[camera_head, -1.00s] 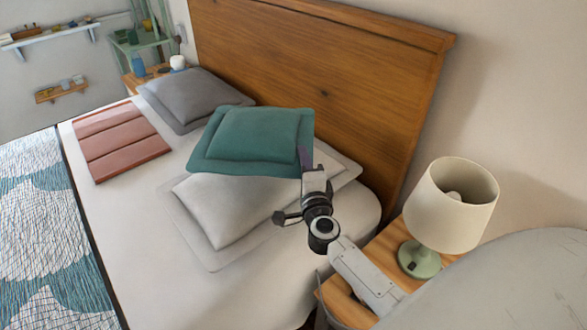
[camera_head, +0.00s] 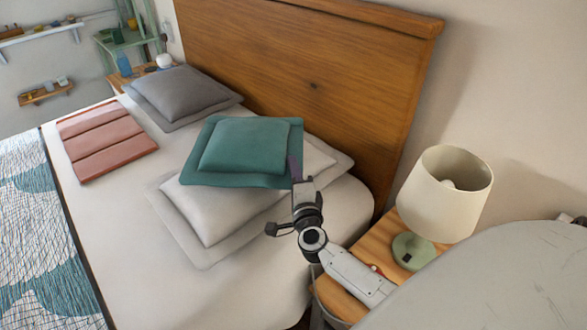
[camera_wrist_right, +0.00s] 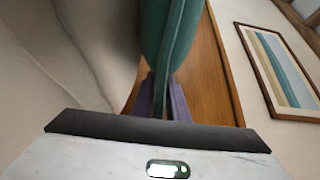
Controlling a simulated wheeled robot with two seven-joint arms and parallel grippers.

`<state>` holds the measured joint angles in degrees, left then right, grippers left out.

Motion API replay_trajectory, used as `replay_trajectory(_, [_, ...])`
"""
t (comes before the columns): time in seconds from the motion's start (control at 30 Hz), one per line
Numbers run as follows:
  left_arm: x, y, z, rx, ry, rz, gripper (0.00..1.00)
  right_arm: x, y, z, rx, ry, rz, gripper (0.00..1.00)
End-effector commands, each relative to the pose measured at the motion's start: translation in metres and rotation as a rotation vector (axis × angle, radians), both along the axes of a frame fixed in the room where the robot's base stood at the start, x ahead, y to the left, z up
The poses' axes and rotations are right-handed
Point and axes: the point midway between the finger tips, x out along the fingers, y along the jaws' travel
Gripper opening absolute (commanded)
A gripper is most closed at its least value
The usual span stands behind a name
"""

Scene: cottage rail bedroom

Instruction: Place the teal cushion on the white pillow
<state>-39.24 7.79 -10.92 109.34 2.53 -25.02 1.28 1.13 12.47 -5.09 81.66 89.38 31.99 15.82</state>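The teal cushion (camera_head: 245,147) is over the upper part of the white pillow (camera_head: 221,205) in the head view, covering part of it. Whether it rests on the pillow or hangs just above it, I cannot tell. My right gripper (camera_head: 296,170) is at the cushion's right edge, shut on its border. In the right wrist view the teal cushion (camera_wrist_right: 172,40) stands between the purple fingers of my right gripper (camera_wrist_right: 162,90). The white pillow lies on the bed with its front part uncovered. My left gripper is out of view.
A grey pillow (camera_head: 183,95) and a folded reddish-brown blanket (camera_head: 105,141) lie on the bed, left of the cushion. The wooden headboard (camera_head: 310,80) rises behind. A lamp (camera_head: 443,198) stands on the nightstand (camera_head: 384,243) beside my right arm. The white sheet in front is clear.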

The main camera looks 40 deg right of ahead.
Motion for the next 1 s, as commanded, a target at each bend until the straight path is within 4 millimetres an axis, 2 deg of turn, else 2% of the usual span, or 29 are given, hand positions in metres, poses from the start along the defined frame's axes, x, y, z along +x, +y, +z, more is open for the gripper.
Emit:
replay_trajectory(0.03, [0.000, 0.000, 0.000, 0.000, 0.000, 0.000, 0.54, 0.000, 0.000, 0.001, 0.000, 0.000, 0.000, 0.23])
replay_trajectory(0.1, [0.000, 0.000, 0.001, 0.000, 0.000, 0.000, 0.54, 0.000, 0.000, 0.001, 0.000, 0.000, 0.000, 0.30])
replay_trajectory(0.33, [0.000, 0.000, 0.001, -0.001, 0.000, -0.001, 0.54, 0.000, 0.000, 0.001, 0.000, -0.001, 0.000, 0.30])
replay_trajectory(0.47, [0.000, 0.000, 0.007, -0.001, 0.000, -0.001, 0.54, 0.000, 0.000, 0.009, -0.002, -0.001, 0.000, 0.30])
replay_trajectory(0.57, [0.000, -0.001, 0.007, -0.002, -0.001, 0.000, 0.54, -0.012, 0.007, 0.006, 0.002, 0.001, 0.001, 0.30])
replay_trajectory(0.8, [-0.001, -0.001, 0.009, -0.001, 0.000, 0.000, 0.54, -0.059, 0.031, 0.006, 0.002, 0.002, 0.000, 0.30])
replay_trajectory(1.0, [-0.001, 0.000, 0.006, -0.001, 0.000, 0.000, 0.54, -0.091, 0.048, 0.005, 0.001, 0.002, -0.001, 0.30])
